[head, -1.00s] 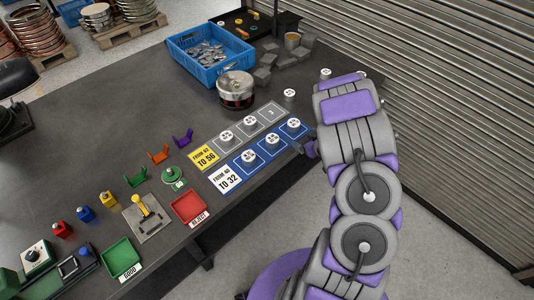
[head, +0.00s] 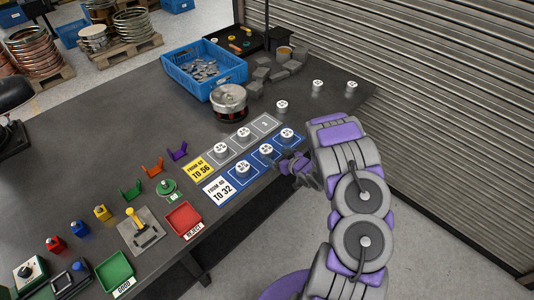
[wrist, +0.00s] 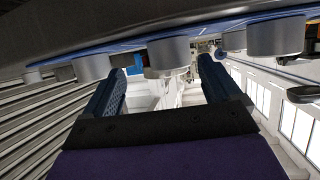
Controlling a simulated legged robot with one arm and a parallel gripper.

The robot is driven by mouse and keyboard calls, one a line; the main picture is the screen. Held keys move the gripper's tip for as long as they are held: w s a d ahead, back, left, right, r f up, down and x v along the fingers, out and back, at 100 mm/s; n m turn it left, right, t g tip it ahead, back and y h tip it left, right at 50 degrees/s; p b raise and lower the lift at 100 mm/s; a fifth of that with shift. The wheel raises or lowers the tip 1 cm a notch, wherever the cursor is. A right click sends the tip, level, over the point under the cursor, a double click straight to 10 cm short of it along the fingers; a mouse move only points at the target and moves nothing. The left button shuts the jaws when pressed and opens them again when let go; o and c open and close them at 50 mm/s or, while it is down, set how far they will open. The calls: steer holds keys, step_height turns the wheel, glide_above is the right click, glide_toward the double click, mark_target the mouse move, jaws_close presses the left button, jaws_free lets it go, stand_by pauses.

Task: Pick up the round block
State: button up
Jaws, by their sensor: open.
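Several round grey blocks with white tops stand upright on the dark table. Three are in a row on the blue mat (head: 222,191): a near-left block (head: 242,168), a middle block (head: 265,150) and a far-right block (head: 287,134). My gripper (head: 284,163) is beside the mat's right edge, near the table's front edge, close to the middle and far-right blocks. In the wrist view the picture is upside down. My gripper (wrist: 163,80) is open, and a round block (wrist: 168,54) shows beyond and between its fingers, not held. Which block this is I cannot tell.
Two blocks stand on the grey mat (head: 204,160); three more (head: 282,106) stand beyond it. A round metal-topped can (head: 229,101) and a blue crate (head: 165,62) stand behind. A red tray (head: 183,219) is at the near side. A shutter wall is at right.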

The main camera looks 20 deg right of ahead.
mark_target(266, 151)
steer(key=shift+w+f, duration=0.2)
steer(key=shift+w, duration=0.3)
steer(key=shift+w+a+f, duration=0.1)
steer(key=shift+w+a, duration=0.4)
steer(key=shift+a, duration=0.15)
steer(key=x, duration=0.1)
steer(key=b+x, duration=0.1)
steer(key=x, duration=0.1)
steer(key=shift+w+a, duration=0.15)
steer(key=shift+a, duration=0.2)
steer(key=shift+w+f, duration=0.2)
steer(key=shift+w, duration=0.25)
steer(key=c, duration=1.2)
